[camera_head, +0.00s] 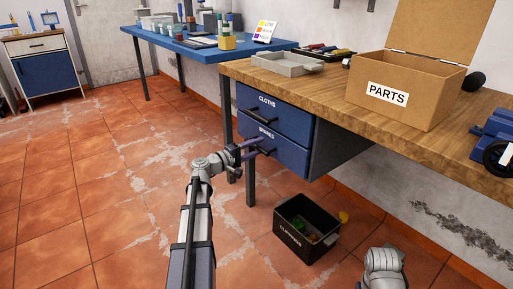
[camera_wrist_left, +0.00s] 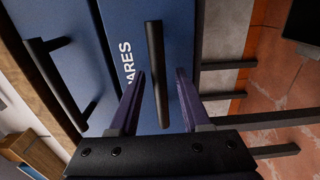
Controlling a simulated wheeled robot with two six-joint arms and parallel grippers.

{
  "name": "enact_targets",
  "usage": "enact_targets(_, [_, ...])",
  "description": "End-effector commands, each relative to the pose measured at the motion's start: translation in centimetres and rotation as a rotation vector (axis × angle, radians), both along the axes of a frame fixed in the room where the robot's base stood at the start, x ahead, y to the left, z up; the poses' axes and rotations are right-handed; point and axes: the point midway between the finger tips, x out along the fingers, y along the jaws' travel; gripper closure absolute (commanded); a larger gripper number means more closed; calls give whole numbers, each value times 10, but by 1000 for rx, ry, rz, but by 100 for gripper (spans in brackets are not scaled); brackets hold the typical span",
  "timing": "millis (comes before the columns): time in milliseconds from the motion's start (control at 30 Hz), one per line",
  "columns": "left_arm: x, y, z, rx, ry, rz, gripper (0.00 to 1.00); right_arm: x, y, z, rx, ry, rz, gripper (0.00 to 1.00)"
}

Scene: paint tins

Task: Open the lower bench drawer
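The lower bench drawer (camera_head: 283,157) is a blue front labelled SPARES under the wooden workbench; it looks closed. Its dark bar handle (camera_wrist_left: 155,65) shows in the left wrist view in front of the blue face (camera_wrist_left: 117,25). My left gripper (camera_head: 250,148) is at this handle in the head view. In the left wrist view its two purple fingers (camera_wrist_left: 160,88) are apart, one on each side of the handle, with gaps visible; I see no grip on it. My right gripper is not in view; only a grey part of my right arm shows at the bottom right.
The upper drawer (camera_head: 290,121), labelled CLOTHS, is closed above. A black crate (camera_head: 297,243) with things in it stands on the floor below right. The bench top (camera_head: 316,92) bears a grey tray (camera_head: 286,65) and a PARTS box (camera_head: 408,92). The tiled floor at left is clear.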

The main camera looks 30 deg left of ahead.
Motion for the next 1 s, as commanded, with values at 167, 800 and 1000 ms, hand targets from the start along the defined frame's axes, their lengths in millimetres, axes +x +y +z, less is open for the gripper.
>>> enact_targets(167, [0,0,0,0,0,0,74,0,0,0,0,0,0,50])
enact_targets(800, [0,0,0,0,1,0,100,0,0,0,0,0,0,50])
enact_targets(1000, [0,0,0,0,1,0,100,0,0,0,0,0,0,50])
